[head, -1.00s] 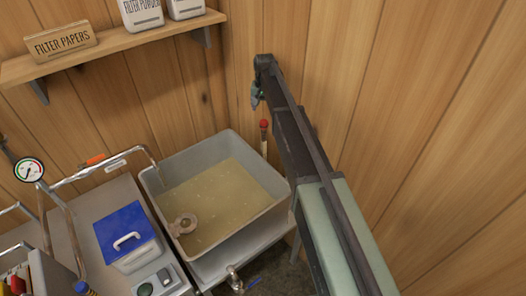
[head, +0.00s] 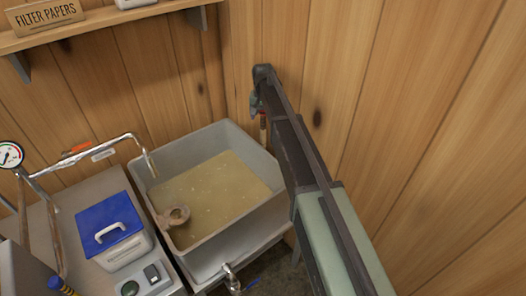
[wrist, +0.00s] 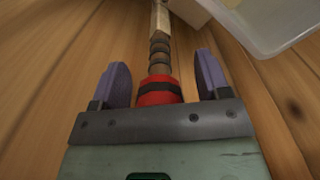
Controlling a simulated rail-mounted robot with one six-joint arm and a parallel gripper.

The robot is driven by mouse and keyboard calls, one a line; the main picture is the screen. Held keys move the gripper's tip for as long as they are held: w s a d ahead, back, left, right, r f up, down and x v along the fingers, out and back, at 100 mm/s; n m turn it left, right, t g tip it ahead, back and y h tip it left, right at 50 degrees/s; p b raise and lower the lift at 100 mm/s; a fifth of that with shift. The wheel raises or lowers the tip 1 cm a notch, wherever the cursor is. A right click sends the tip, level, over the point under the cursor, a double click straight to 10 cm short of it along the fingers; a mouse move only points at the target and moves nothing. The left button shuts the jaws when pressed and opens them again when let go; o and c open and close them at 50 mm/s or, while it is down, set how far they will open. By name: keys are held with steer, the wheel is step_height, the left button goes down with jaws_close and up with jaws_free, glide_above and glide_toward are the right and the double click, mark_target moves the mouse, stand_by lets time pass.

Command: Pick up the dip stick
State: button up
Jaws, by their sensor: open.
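The dip stick (head: 263,132) is upright near the wooden wall, just beyond the right back corner of the grey syrup pan; my gripper partly hides its top in the head view. In the wrist view the dip stick (wrist: 160,55) has a red end with a black band, dark rings and a pale wooden shaft. My gripper (wrist: 163,75) is open. Its two purple fingers stand on either side of the stick, with a gap on each side. The red end is close to the gripper's palm. In the head view my gripper (head: 255,103) is small and dark.
The grey pan (head: 237,223) holds yellowish liquid and a round fitting. Left of it is a blue-lidded box (head: 108,222) on a metal bench, with pipes and a gauge (head: 10,155). A shelf (head: 110,25) is above. The wooden wall is close behind.

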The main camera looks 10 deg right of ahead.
steer(key=shift+r, duration=0.1)
jaws_close()
steer(key=shift+r, duration=0.1)
step_height(320, 180, up, 20)
steer(key=p, duration=2)
